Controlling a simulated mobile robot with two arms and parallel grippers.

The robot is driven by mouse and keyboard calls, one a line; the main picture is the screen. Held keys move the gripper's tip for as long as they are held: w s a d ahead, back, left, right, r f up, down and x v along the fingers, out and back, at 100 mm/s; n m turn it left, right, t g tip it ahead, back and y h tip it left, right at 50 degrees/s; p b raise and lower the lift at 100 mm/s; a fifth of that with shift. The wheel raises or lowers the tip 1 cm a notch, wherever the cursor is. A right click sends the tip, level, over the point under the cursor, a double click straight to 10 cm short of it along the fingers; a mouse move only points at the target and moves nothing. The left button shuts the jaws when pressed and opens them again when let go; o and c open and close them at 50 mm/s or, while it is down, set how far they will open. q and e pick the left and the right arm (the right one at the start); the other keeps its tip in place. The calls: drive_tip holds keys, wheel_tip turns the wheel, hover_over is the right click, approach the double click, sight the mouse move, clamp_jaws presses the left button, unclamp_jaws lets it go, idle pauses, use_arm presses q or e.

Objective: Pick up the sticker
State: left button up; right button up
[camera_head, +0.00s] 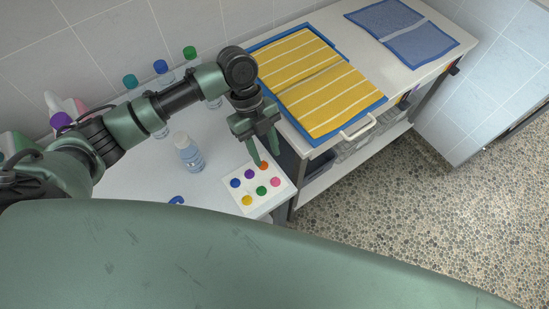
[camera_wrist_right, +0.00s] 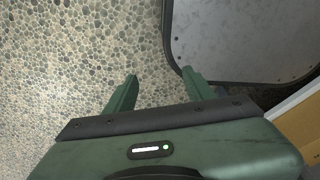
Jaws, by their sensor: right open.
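A white sheet (camera_head: 271,197) of round stickers lies on the white counter. It carries a blue sticker (camera_head: 235,183), a purple one (camera_head: 249,174), an orange one (camera_head: 264,165), a yellow one (camera_head: 247,200), a green one (camera_head: 261,190) and a pink one (camera_head: 275,182). My left gripper (camera_head: 267,159) points down over the far edge of the sheet, near the orange sticker. Its fingers are apart with nothing seen between them; contact with the sheet cannot be told. My right gripper (camera_wrist_right: 159,76) is open and empty above the pebbled floor.
A clear bottle with a white cap (camera_head: 188,153) stands left of the sheet. Several capped bottles (camera_head: 161,68) line the wall. A yellow striped towel (camera_head: 315,80) on a blue one and a folded blue towel (camera_head: 403,35) lie on the adjoining counter. The pebbled floor (camera_head: 420,215) is clear.

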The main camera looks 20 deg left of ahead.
sight(274, 177)
use_arm(q)
drive_tip(key=s+d+f, duration=0.1)
drive_tip(key=s+f+p, duration=0.1)
drive_tip(key=f, duration=0.1)
drive_tip(key=shift+s+d, duration=0.1)
drive_tip(key=shift+d, duration=0.3)
drive_tip(key=f, duration=0.1)
drive_tip(key=f+p, duration=0.1)
drive_tip(key=shift+d+f, duration=0.3)
drive_tip(key=shift+f, duration=0.05)
drive_tip(key=shift+s+d+f, duration=0.1)
drive_tip(key=shift+f, duration=0.3)
clamp_jaws()
use_arm(e)
drive_tip(key=shift+s+d+r, duration=0.15)
drive_tip(key=shift+s+r, duration=0.35)
drive_tip(key=shift+s, duration=0.35)
drive_tip(key=shift+s+d+r, duration=0.1)
drive_tip(key=shift+s+r, duration=0.4)
drive_tip(key=shift+s, duration=0.35)
